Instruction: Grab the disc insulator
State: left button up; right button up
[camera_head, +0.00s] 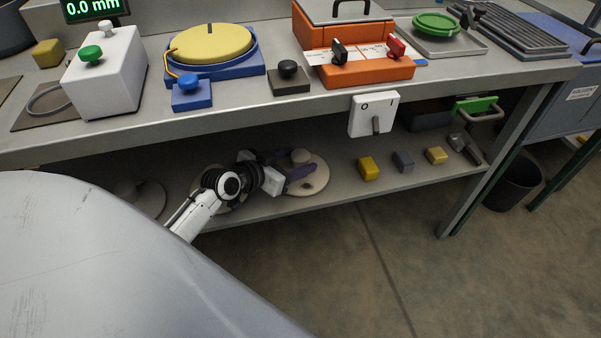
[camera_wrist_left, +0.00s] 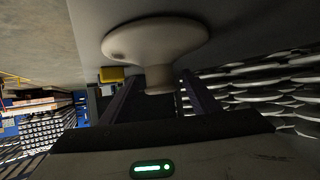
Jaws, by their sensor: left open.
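A beige disc insulator (camera_head: 318,178) lies on the lower shelf in the head view. It also shows in the left wrist view (camera_wrist_left: 165,38), with its wide disc and narrower neck. My left gripper (camera_head: 296,164) reaches in under the table top at this disc. In the left wrist view the fingers of my left gripper (camera_wrist_left: 158,95) are apart, one on each side of the neck; whether they touch it I cannot tell. Another disc (camera_head: 232,197) is partly hidden behind my left arm, and a dim one (camera_head: 140,197) lies further left. My right gripper is not in view.
The table top (camera_head: 330,98) is close above my left arm, with a white switch box (camera_head: 372,116) hanging from its front edge. Yellow and grey blocks (camera_head: 368,168) stand on the lower shelf to the right. A dark bin (camera_head: 513,183) stands on the floor at right.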

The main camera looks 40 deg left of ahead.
pick_arm(q)
jog(key=shift+x, duration=1.15)
jog(key=shift+s, duration=0.1)
grip_shut()
jog(key=shift+a+r, duration=0.1)
jog(key=shift+r, duration=0.15)
